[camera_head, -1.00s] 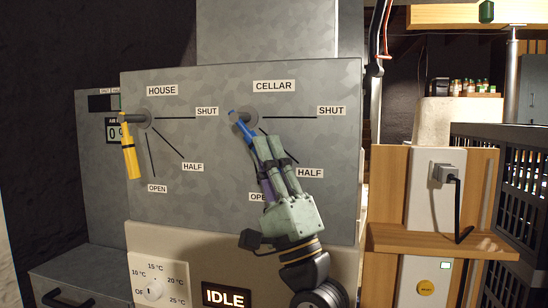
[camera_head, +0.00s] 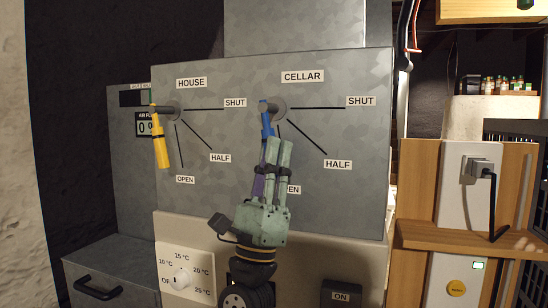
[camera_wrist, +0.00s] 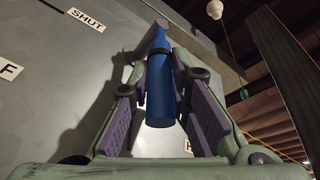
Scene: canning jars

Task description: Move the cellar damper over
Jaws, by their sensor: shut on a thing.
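The cellar damper's blue handle (camera_head: 267,124) hangs from a grey pivot (camera_head: 279,108) below the CELLAR label (camera_head: 302,76). It points almost straight down, near the OPEN line; my fingers partly cover that line and the OPEN label (camera_head: 293,190). My gripper (camera_head: 277,145) is below the pivot, reaching up, shut on the handle. In the wrist view the blue handle (camera_wrist: 160,90) sits between the purple finger pads. The SHUT (camera_head: 361,100) and HALF (camera_head: 338,164) labels are to the right, clear of the handle.
The yellow house damper handle (camera_head: 160,140) hangs down at the left, near its own OPEN label (camera_head: 185,180). A temperature dial (camera_head: 181,279) and an ON plate (camera_head: 341,296) are below. A wooden shelf (camera_head: 455,237) stands to the right. The panel right of my gripper is clear.

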